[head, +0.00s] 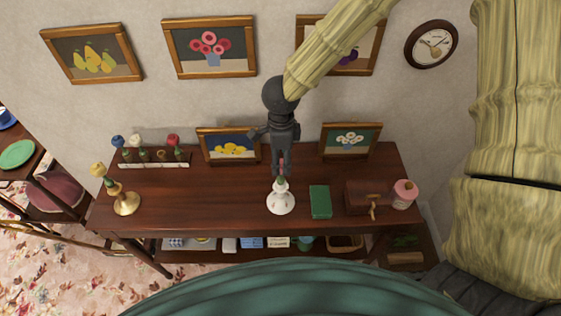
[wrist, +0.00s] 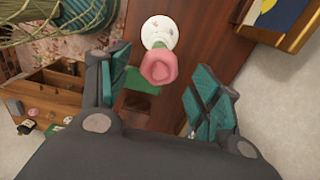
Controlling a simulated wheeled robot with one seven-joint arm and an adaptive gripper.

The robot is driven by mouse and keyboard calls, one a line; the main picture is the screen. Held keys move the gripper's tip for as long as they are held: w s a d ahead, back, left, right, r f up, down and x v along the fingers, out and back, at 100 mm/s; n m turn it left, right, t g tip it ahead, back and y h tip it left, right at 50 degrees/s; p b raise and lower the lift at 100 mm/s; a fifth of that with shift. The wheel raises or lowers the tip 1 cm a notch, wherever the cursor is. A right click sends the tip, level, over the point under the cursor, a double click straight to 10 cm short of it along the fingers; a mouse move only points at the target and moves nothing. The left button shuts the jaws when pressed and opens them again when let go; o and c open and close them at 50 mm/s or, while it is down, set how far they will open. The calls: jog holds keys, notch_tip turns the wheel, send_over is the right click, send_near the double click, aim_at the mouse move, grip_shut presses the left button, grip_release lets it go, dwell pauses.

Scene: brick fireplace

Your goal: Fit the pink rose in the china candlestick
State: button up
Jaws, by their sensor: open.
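The white china candlestick (head: 281,201) with small red marks stands upright near the middle of the dark wooden sideboard. The pink rose (wrist: 160,68) has its green stem over the candlestick top, and it looks seated there. The candlestick's round base (wrist: 160,31) shows beyond the rose in the wrist view. My gripper (head: 282,163) points down just above the candlestick. In the wrist view its teal-padded fingers (wrist: 160,95) are spread wide, with the rose ahead of the gap and apart from both pads. In the head view the gripper mostly hides the bloom.
A green book (head: 320,202), a brown box (head: 362,196) and a pink jar (head: 404,194) stand to the right. A brass candlestick (head: 126,204) with a yellow rose and a rack (head: 153,163) of roses are left. Framed pictures (head: 229,146) (head: 350,140) lean behind.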

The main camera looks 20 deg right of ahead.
notch_tip(320, 180, up, 9)
jog(key=shift+r, duration=0.2)
dwell(0.6)
